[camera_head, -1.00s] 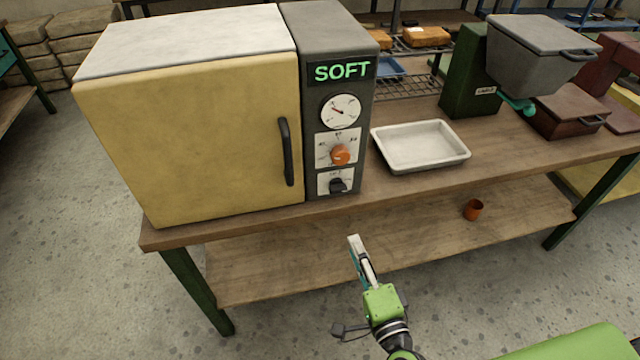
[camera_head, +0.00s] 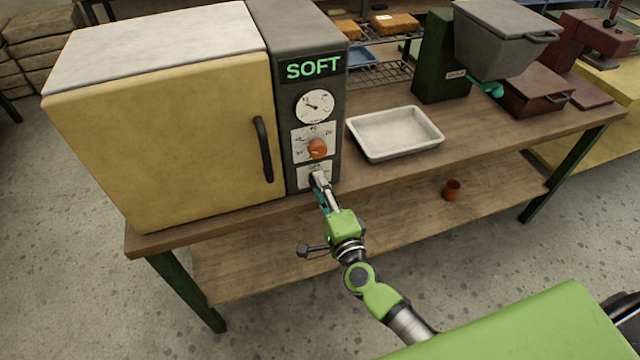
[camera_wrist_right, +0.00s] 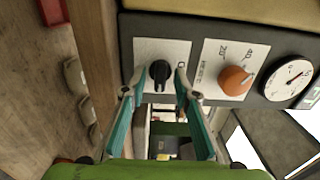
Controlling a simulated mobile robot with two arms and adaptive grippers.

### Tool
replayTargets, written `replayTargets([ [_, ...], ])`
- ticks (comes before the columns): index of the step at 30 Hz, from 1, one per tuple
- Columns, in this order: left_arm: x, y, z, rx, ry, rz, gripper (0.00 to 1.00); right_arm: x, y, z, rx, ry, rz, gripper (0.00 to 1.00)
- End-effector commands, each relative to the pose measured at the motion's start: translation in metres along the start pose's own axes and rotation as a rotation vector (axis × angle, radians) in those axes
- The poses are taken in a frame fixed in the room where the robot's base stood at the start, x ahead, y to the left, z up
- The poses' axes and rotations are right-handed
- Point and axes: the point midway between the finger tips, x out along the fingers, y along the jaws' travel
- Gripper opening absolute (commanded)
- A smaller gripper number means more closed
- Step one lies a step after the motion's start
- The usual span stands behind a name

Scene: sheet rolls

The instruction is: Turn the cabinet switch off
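The cabinet (camera_head: 165,125) stands on the bench with its yellow door shut. Its dark control panel shows a green "SOFT" display (camera_head: 313,67), a round gauge (camera_head: 314,107) and an orange dial (camera_head: 317,149). The black switch (camera_wrist_right: 160,73) sits on a white plate beside the dial in the right wrist view. In the head view my right gripper mostly hides it. My right gripper (camera_head: 319,179) is at the bottom of the panel. In the wrist view its fingers (camera_wrist_right: 157,88) are apart, one on each side of the switch; I cannot tell whether they touch it. My left gripper is not in view.
A white tray (camera_head: 396,133) stands on the bench right of the cabinet. A dark green machine with a grey hopper (camera_head: 505,40) is farther right. A small orange cup (camera_head: 452,189) stands on the lower shelf. The cabinet's black door handle (camera_head: 263,148) is left of the panel.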

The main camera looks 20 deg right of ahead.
Motion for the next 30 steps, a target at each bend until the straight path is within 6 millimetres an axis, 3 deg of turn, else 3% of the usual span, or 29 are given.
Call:
replayTargets([
  [11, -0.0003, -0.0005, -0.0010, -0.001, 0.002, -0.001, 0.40, 0.0065, 0.0001, 0.0002, -0.001, 0.000, 0.000, 0.28],
  [15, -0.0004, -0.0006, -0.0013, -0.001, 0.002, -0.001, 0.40, 0.0064, 0.0001, 0.0001, -0.001, 0.000, 0.000, 0.00],
  [30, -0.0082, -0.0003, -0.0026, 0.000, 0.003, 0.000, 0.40, 0.0063, -0.0016, 0.0000, -0.080, 0.000, 0.001, 0.00],
])
